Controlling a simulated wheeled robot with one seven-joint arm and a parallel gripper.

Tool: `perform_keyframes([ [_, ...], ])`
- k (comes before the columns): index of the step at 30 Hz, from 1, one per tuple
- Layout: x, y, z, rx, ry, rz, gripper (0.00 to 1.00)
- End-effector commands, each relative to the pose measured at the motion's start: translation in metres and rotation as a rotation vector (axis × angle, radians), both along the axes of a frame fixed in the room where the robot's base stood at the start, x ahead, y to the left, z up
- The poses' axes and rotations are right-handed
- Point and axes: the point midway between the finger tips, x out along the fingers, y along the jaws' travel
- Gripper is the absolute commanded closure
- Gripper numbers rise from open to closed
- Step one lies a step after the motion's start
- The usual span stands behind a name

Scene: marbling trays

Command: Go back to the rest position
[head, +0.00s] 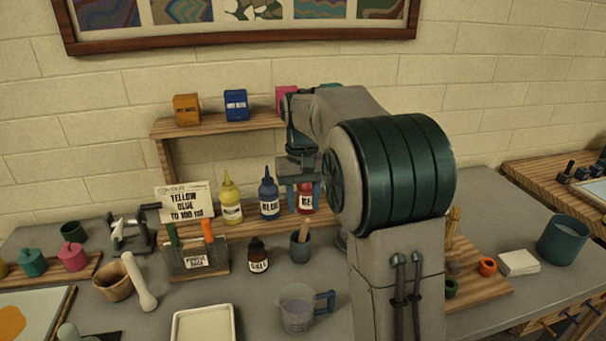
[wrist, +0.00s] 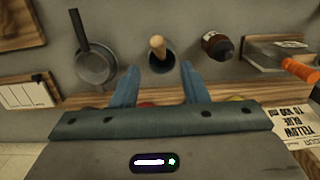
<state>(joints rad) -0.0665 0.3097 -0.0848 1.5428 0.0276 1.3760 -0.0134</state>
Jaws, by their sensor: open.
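My gripper (head: 302,193) is open and empty in the head view, above the table near the bottles at the back. In the wrist view, my gripper (wrist: 158,85) has its two blue fingers apart with nothing between them. A red bottle (head: 305,198) is partly hidden behind my gripper. My arm covers the middle right of the head view.
Yellow (head: 230,200) and blue (head: 269,195) bottles stand left of my gripper, by a card (head: 184,202). A brown bottle (head: 258,257) and a measuring jug (head: 297,307) are in front. A wooden shelf (head: 220,127) with small boxes is behind. A pan (wrist: 97,63) shows left in the wrist view.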

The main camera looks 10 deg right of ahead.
Motion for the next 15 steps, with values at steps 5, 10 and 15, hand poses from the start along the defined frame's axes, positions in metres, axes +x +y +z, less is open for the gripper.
perform_keyframes([
  [5,0.005,0.0,0.043,0.0,-0.005,0.0,0.6],
  [10,0.006,0.0,0.068,0.0,-0.001,0.0,0.6],
  [15,0.006,0.0,0.079,0.0,-0.002,0.0,0.6],
])
